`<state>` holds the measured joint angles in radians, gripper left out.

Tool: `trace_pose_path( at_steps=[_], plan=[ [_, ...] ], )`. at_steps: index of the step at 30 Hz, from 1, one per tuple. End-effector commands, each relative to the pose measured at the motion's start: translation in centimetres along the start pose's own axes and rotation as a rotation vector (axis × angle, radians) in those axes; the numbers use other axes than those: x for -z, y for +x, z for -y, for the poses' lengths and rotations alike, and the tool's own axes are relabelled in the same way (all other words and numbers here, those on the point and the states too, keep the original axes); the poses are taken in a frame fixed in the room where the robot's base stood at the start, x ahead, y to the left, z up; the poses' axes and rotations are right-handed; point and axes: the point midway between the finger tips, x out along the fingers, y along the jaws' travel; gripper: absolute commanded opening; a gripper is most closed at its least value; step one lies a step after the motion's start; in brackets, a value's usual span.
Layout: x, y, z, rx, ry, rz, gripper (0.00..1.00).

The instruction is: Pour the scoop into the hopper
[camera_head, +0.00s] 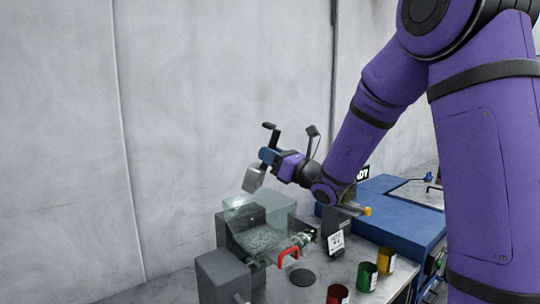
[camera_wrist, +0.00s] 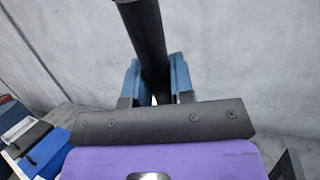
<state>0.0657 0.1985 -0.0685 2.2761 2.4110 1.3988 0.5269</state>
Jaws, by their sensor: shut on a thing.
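My gripper (camera_head: 269,156) has blue fingers, shut on the dark handle of the scoop (camera_head: 254,179). In the wrist view the black handle (camera_wrist: 147,40) runs up between the fingers. The scoop's grey metal pan hangs tilted below the fingers in the head view. It appears above the clear, greenish hopper (camera_head: 277,203) on the grey machine, apart from it. The pan does not show in the wrist view, and I cannot tell what it holds.
A red handle (camera_head: 288,256) and a black disc (camera_head: 302,277) are at the machine's front. Red (camera_head: 337,294), green (camera_head: 366,277) and yellow (camera_head: 386,262) cups stand to the right. A blue unit (camera_head: 395,215) stands behind them. A pale wall is close behind.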

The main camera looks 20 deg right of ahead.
Motion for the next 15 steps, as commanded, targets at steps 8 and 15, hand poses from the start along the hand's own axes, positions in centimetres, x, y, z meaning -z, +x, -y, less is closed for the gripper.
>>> trace_pose_path(
  at_steps=[8,15],
  plan=[
    [-1.1,0.2,-0.1,0.000,-0.047,-0.204,0.00],
    [-1.7,0.5,-0.1,-0.001,-0.088,-0.412,0.00]
  ],
)
